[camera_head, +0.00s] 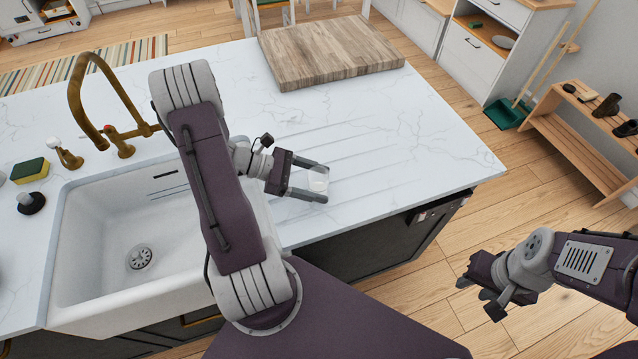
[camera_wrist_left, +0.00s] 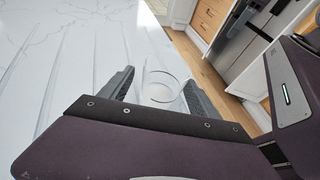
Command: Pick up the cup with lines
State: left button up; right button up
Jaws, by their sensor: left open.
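A clear glass cup (camera_head: 318,179) stands on the white marble counter, to the right of the sink. It also shows in the left wrist view as a faint round rim (camera_wrist_left: 160,88); lines on it are too small to make out. My left gripper (camera_head: 312,181) is open, with one finger on each side of the cup. I cannot tell whether either finger touches it. My right gripper (camera_head: 478,290) hangs at the lower right, over the wooden floor and away from the counter; its jaw opening is unclear.
The white sink (camera_head: 75,230) with a brass faucet (camera_head: 95,95) lies left of my left arm. A wooden board (camera_head: 330,50) sits at the counter's back. A sponge (camera_head: 30,170) is at the far left. Drainage grooves run across the counter, which is clear between the cup and the board.

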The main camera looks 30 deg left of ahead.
pick_arm(q)
jog(key=x, duration=0.2)
jog(key=shift+d+f, duration=0.15)
jog(key=shift+d, duration=0.2)
jog(key=shift+w+d+f, duration=0.15)
jog(key=shift+w+d, duration=0.05)
jog(key=shift+s, duration=0.1)
jog(key=c, duration=1.5)
